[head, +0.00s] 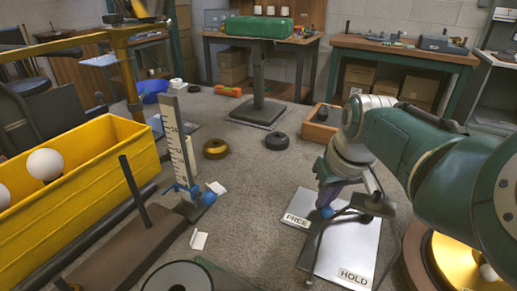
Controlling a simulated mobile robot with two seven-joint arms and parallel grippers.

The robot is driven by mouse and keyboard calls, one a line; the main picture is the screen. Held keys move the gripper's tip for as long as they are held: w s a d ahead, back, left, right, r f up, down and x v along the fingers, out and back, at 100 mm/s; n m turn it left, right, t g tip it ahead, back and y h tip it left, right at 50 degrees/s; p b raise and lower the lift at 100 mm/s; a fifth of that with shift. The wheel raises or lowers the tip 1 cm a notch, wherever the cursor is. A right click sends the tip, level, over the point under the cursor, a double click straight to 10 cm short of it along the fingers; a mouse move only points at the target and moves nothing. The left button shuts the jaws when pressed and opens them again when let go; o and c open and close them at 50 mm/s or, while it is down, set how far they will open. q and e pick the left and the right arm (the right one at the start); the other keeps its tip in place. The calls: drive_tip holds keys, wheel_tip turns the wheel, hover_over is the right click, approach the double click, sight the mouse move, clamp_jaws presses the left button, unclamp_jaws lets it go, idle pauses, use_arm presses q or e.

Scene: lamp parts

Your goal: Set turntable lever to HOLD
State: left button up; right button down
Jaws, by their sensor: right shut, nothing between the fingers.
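A pale plate (352,240) lies on the floor at lower right, with a FREE label (297,220) at its upper left and a HOLD label (355,277) at its lower right. The lever's blue knob (326,212) shows near the FREE end. My right gripper (328,198) reaches down from the right, shut and empty, right by the knob. I cannot tell whether it touches the knob. The wrist hides part of the lever. A brass turntable (455,262) is partly hidden behind my right arm. My left gripper is not in view.
A yellow bin (95,165) with white globes stands at left, beside an upright scale (178,145) with a blue slider. Weights (277,141) and an open wooden box (318,128) lie beyond the plate. Worktables line the back. The middle floor is mostly clear.

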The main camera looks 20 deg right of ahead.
sight(328, 217)
drive_tip(key=shift+s, duration=0.1)
drive_tip(key=shift+s+a+r+n+p, duration=0.2)
drive_tip(key=shift+s+n+p, duration=0.3)
drive_tip(key=shift+p, duration=0.45)
drive_tip(key=s+n+p, duration=0.1)
drive_tip(key=n+y+p, duration=0.1)
drive_tip(key=shift+s+a+n+p, duration=0.2)
drive_tip(key=shift+s+n+p, duration=0.1)
drive_tip(key=shift+s+p, duration=0.05)
drive_tip(key=shift+s+n+p, duration=0.3)
drive_tip(key=shift+n+p, duration=0.05)
drive_tip(key=shift+n, duration=0.05)
drive_tip(key=s+n+y+p, duration=0.1)
drive_tip(key=s+n, duration=0.1)
drive_tip(key=shift+f+n, duration=0.15)
drive_tip(key=shift+n, duration=0.25)
drive_tip(key=s+n, duration=0.1)
drive_tip(key=s+n+y+p, duration=0.1)
drive_tip(key=n, duration=0.1)
drive_tip(key=shift+s+d+g, duration=0.1)
drive_tip(key=shift+d+g, duration=0.1)
drive_tip(key=shift+g, duration=0.2)
drive_tip(key=shift+s+d+f, duration=0.1)
drive_tip(key=shift+s+d, duration=0.1)
drive_tip(key=shift+s, duration=0.35)
